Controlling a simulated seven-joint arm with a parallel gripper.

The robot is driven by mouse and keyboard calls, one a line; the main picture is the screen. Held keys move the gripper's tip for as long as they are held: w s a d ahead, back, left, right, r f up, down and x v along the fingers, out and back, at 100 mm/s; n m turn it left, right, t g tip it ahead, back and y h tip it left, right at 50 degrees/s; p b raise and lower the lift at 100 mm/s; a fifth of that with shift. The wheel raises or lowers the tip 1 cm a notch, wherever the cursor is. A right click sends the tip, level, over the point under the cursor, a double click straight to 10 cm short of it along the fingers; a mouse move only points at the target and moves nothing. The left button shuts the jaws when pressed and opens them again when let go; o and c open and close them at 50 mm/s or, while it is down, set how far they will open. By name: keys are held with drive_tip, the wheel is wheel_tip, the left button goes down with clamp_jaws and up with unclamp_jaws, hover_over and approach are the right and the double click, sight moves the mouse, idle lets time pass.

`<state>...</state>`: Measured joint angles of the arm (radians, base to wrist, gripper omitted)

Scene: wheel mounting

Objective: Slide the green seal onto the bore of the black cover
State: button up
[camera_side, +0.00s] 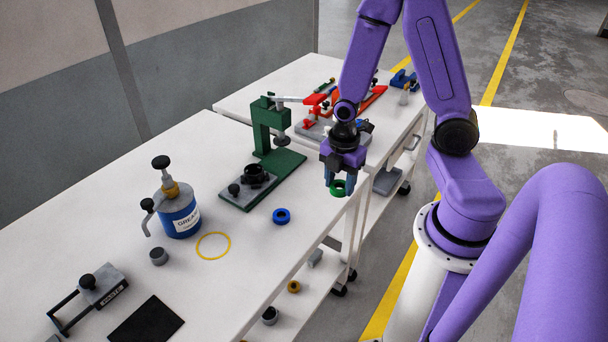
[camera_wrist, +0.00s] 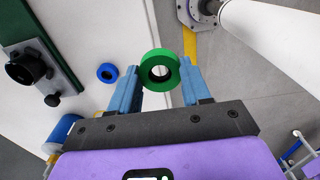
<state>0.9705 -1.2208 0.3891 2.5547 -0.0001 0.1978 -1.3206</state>
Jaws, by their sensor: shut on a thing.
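The green seal (camera_side: 338,188) is a thick ring. My gripper (camera_side: 339,184) is shut on it near the table's right edge. In the wrist view the green seal (camera_wrist: 160,70) sits between the two blue fingers of my gripper (camera_wrist: 161,82), its hole open to the camera. The black cover (camera_side: 254,175) is a round part on a grey-green fixture plate, to the left of my gripper in the side view. In the wrist view the black cover (camera_wrist: 25,66) is at the far left, apart from the seal. Its bore is only partly visible.
A blue ring (camera_side: 281,216) lies on the white table (camera_side: 240,290) between fixture and edge. A green press (camera_side: 268,135) stands behind the cover. A blue grease pot (camera_side: 180,215), yellow circle (camera_side: 213,246) and black mat (camera_side: 146,321) are on the left. A second table adjoins behind.

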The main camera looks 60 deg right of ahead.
idle(0.5)
drive_tip(key=w, duration=2.8)
drive_tip(key=shift+w+r, duration=0.2)
drive_tip(key=shift+w, duration=0.15)
drive_tip(key=shift+d, duration=0.1)
drive_tip(key=shift+f, duration=2.9)
drive_tip(key=shift+f, duration=0.8)
drive_tip(key=o, duration=1.2)
drive_tip(key=shift+o, duration=0.2)
